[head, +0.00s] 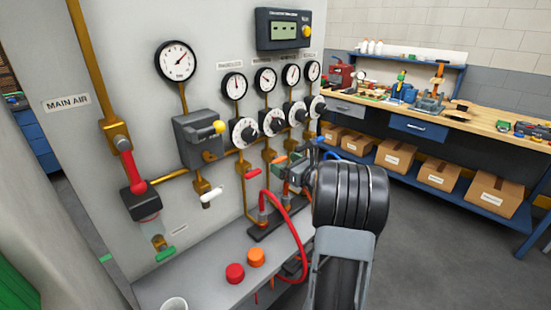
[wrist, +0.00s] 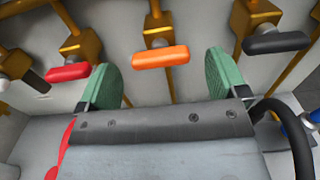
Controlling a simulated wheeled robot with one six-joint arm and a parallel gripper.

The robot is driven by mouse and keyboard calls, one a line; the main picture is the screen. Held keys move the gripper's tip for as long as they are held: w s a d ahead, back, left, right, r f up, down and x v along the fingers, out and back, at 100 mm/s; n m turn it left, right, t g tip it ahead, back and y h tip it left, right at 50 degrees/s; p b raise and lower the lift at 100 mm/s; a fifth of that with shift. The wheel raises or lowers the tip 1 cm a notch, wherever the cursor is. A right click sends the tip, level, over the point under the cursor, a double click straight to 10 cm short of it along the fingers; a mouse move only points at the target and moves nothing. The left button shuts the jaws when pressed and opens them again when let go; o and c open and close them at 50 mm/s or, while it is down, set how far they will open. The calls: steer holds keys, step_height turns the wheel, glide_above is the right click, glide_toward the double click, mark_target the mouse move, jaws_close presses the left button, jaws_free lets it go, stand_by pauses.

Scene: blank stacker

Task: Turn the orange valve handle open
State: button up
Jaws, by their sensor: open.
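The orange valve handle (wrist: 160,57) is a short bar lying level in the wrist view, on a brass valve body. In the head view a small orange part of it (head: 279,160) shows beside my gripper (head: 291,168); the rest is hidden. In the wrist view my gripper (wrist: 167,80) is open. Its two green finger pads stand apart, one left and one right of the orange handle. The handle appears beyond the pads, in the gap between them, and no contact shows.
A red handle (wrist: 67,72) is just left of the left finger, and a black handle (wrist: 275,42) is right of the right finger. A red hose (head: 298,235) loops below my gripper. Red (head: 235,273) and orange (head: 256,257) buttons sit on the ledge.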

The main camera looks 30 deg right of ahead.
mark_target(281, 161)
steer(key=shift+w+a, duration=0.25)
steer(key=shift+w, duration=1)
steer(key=shift+w+a, duration=0.2)
steer(key=shift+w, duration=1)
steer(key=shift+c, duration=0.4)
steer(key=c, duration=0.9)
steer(key=shift+o, duration=0.2)
